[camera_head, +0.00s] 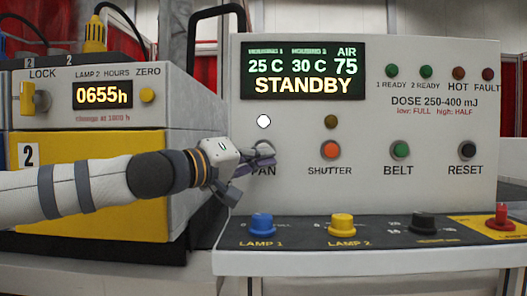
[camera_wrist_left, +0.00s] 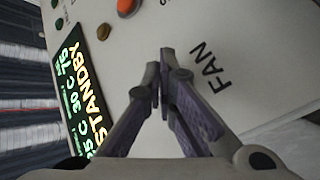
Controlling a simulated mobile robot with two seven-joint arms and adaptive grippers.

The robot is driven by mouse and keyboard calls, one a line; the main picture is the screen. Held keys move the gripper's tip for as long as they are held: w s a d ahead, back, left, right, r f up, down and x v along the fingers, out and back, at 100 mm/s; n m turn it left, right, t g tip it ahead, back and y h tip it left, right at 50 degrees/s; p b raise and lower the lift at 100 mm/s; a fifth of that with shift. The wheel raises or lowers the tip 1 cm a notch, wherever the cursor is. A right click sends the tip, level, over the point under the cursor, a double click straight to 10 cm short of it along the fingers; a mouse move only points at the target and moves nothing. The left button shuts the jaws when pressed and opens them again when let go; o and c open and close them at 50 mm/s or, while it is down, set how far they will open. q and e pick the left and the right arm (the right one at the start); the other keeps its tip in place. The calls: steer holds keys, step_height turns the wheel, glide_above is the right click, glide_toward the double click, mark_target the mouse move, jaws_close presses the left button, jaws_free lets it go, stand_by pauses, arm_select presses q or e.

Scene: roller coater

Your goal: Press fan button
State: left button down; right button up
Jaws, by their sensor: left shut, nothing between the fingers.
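The fan button's place is above the FAN label (camera_head: 264,171) on the white control panel (camera_head: 300,210). The button itself is hidden behind my left gripper (camera_head: 265,155), whose fingers are shut and empty in front of it. A white lamp (camera_head: 264,121) shows above that place. In the left wrist view, the closed left fingertips (camera_wrist_left: 162,65) point at the panel beside the FAN label (camera_wrist_left: 210,68). I cannot tell whether they touch the button. My right gripper is in neither view.
The display (camera_head: 303,72) reads STANDBY. The orange SHUTTER button (camera_head: 330,150), green BELT button (camera_head: 400,150) and black RESET button (camera_head: 467,151) lie to the right. Below are the blue LAMP 1 knob (camera_head: 262,225), yellow LAMP 2 knob (camera_head: 342,225) and a red knob (camera_head: 502,217).

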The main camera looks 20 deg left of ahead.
arm_select(q)
steer(key=shift+w+a, duration=0.1)
steer(key=shift+w, duration=0.2)
steer(key=shift+s, duration=0.1)
stand_by(0.4)
steer(key=shift+s+d, duration=0.2)
steer(key=shift+s, duration=0.55)
steer(key=s, duration=0.2)
steer(key=s+d, duration=0.1)
steer(key=s, duration=0.1)
steer(key=shift+s+d+p, duration=0.2)
steer(key=shift+s+p, duration=0.1)
steer(key=shift+s, duration=0.1)
steer(key=shift+f, duration=0.1)
